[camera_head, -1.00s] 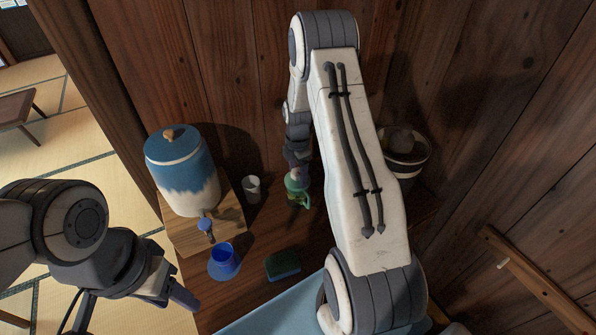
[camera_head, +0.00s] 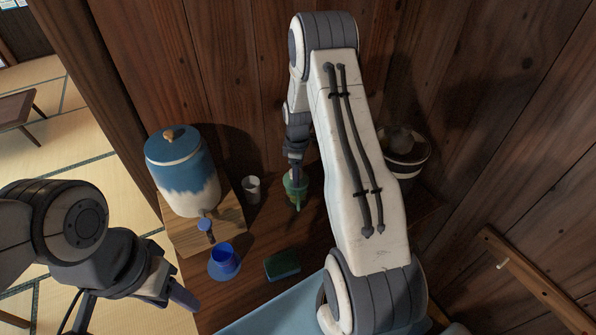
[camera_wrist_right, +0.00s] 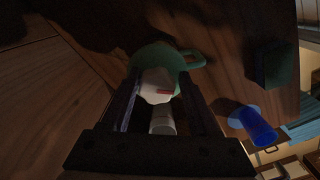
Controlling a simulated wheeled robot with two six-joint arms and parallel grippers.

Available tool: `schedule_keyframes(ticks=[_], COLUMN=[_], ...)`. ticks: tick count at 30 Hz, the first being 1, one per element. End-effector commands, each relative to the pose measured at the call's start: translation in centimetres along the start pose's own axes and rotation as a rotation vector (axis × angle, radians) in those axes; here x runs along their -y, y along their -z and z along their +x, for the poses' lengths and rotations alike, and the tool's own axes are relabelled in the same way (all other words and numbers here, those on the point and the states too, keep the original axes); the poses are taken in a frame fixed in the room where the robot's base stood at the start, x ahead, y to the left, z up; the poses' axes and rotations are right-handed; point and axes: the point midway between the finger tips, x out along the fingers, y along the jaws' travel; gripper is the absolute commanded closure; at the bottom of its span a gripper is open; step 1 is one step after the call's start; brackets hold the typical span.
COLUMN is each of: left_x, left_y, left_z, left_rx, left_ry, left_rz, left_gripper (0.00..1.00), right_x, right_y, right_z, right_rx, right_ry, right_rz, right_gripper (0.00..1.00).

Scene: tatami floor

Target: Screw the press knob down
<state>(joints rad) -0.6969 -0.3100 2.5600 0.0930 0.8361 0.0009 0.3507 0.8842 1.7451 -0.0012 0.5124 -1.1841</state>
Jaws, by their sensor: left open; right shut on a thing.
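The press (camera_head: 297,188) is green and stands on the wooden counter in the middle of the head view. In the right wrist view its green body (camera_wrist_right: 160,52) has a loop handle pointing to the upper right. Its pale knob (camera_wrist_right: 158,86), with a red mark, lies between the fingers of my right gripper (camera_head: 295,168). That gripper reaches down onto the press from above and is shut on the knob. In the head view my gripper and arm hide the knob. My left gripper (camera_head: 134,303) is open and empty at the lower left, away from the press.
A white cup (camera_head: 252,189) stands just left of the press. A blue-and-cream dispenser (camera_head: 183,172) stands on a wooden stand further left. A blue cup (camera_head: 226,262) and green sponge (camera_head: 282,265) are nearer me. A dark pot (camera_head: 404,160) stands behind my right arm.

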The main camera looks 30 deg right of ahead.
Motion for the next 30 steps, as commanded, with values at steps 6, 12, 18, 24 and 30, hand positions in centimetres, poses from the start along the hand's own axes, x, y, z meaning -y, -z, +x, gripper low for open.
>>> schedule_keyframes(ticks=[6,12,18,24,30], left_x=[0.02,0.01,0.01,0.00,0.00], left_y=[-0.01,-0.01,0.00,0.00,0.00], left_z=[0.27,0.19,0.09,0.01,-0.01], left_rx=[0.000,0.000,0.000,0.000,0.000], left_ry=[0.000,0.000,0.000,0.000,0.000], left_rz=[0.000,0.000,0.000,0.000,0.000], left_gripper=[0.50,0.50,0.50,0.50,0.50], right_x=[0.33,0.32,0.30,0.31,0.41], right_y=[0.13,0.14,0.08,-0.10,-0.08], right_z=[1.23,1.21,1.21,1.23,1.24], right_rx=[-0.001,-0.001,0.000,0.002,0.004], right_ry=[0.004,0.004,0.004,0.005,0.006], right_rz=[0.196,0.388,0.706,0.991,1.080], right_gripper=[0.75,0.76,0.80,0.80,0.80])
